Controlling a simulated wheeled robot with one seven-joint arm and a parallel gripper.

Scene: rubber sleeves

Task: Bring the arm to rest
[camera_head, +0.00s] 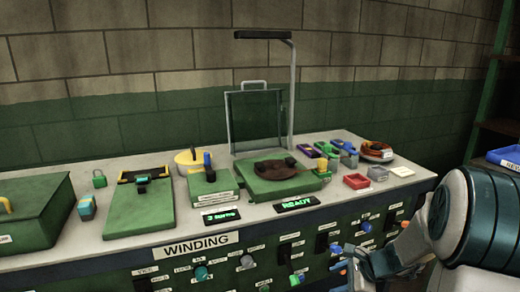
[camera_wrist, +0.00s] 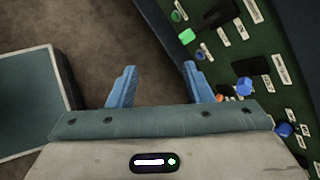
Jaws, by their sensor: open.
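My gripper (camera_wrist: 159,82) is open in the wrist view, its two blue fingers apart with nothing between them. Bare brown floor shows beyond the fingers, and the labelled front panel (camera_wrist: 225,55) of the bench is close on the right. In the head view my gripper (camera_head: 342,260) is low at the right, in front of the bench's control panel and below the worktop (camera_head: 140,250). My arm comes in from the right edge and hides part of the panel. I cannot tell whether a finger touches the panel.
The worktop carries a green board (camera_head: 139,212), a green machine (camera_head: 274,181) with a clear guard (camera_head: 254,120), a yellow-rimmed bowl (camera_head: 184,168) and a red tray (camera_head: 356,181). Knobs and switches stick out of the panel. A shelf with a blue bin (camera_head: 505,156) stands right.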

